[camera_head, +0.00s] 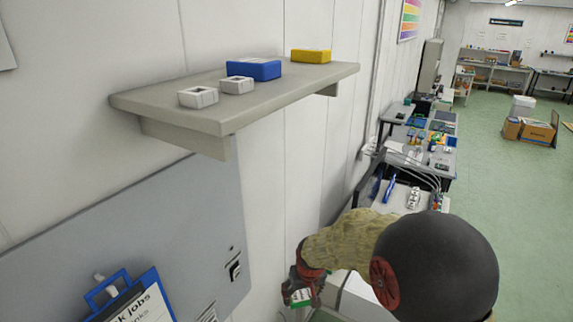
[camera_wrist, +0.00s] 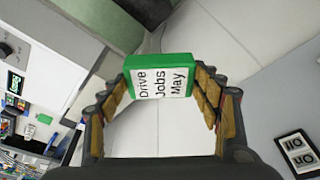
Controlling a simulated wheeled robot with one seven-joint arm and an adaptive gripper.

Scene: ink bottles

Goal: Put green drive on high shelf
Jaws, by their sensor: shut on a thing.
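The green drive (camera_wrist: 161,85) has a white label reading "Drive Jobs May". In the wrist view it sits between the two fingers of my gripper (camera_wrist: 160,98), which is shut on it. In the head view the green drive (camera_head: 300,297) shows at the bottom, held by my gripper (camera_head: 303,287), well below the shelf and to its right. The high shelf (camera_head: 160,112) is a grey board fixed to the white wall at upper left. It holds two small white boxes (camera_head: 198,97), a blue box (camera_head: 253,70) and a yellow box (camera_head: 311,56).
A grey panel (camera_head: 150,235) with a blue clipboard (camera_head: 130,298) is below the shelf on the wall. Cluttered workbenches (camera_head: 420,150) run along the wall behind my arm. Bare shelf surface lies around the boxes. Open green floor (camera_head: 510,220) is at right, with cardboard boxes (camera_head: 537,132).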

